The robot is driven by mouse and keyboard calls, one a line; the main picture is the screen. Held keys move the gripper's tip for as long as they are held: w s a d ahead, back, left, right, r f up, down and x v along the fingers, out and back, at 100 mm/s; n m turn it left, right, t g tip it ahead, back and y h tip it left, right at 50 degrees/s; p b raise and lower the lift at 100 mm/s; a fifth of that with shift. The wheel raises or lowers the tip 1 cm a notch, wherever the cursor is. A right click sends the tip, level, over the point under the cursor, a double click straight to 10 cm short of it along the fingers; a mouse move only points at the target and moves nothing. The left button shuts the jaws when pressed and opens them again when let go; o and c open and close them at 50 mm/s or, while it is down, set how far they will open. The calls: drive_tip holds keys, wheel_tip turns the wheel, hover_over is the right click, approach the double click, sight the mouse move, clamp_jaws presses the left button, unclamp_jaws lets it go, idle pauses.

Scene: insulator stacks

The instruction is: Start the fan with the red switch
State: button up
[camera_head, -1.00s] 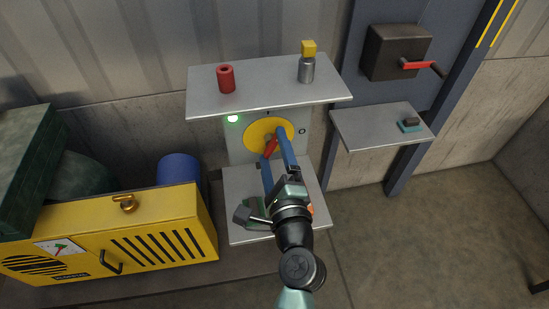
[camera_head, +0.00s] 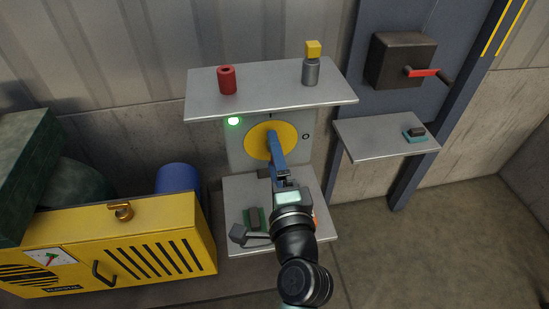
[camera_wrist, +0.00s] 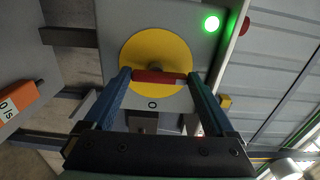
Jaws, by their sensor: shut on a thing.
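The red switch handle (camera_wrist: 160,77) crosses a round yellow plate (camera_wrist: 155,48) on the grey panel. In the wrist view my gripper (camera_wrist: 160,80) has one blue finger at each end of the handle and is shut on it. In the head view the yellow plate (camera_head: 257,143) shows, but my gripper (camera_head: 274,140) hides the handle. An "O" mark (camera_head: 306,136) is on the panel right of the plate, and a short mark is above it. A green lamp (camera_head: 234,121) glows at the panel's upper left. I cannot make out a fan for certain.
A shelf (camera_head: 240,103) above the panel bears a red cylinder (camera_head: 227,80) and a yellow-topped metal cylinder (camera_head: 311,68). A lower shelf (camera_head: 236,187) bears small blocks. A yellow machine (camera_head: 170,217) stands left. A side shelf (camera_head: 375,140) and a red-levered box (camera_head: 398,58) are right.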

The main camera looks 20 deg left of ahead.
drive_tip(key=o, duration=1.1)
drive_tip(key=shift+c, duration=0.2)
drive_tip(key=shift+s, duration=0.1)
drive_tip(key=b+v, duration=0.3)
drive_tip(key=v, duration=1)
drive_tip(key=shift+r, duration=0.1)
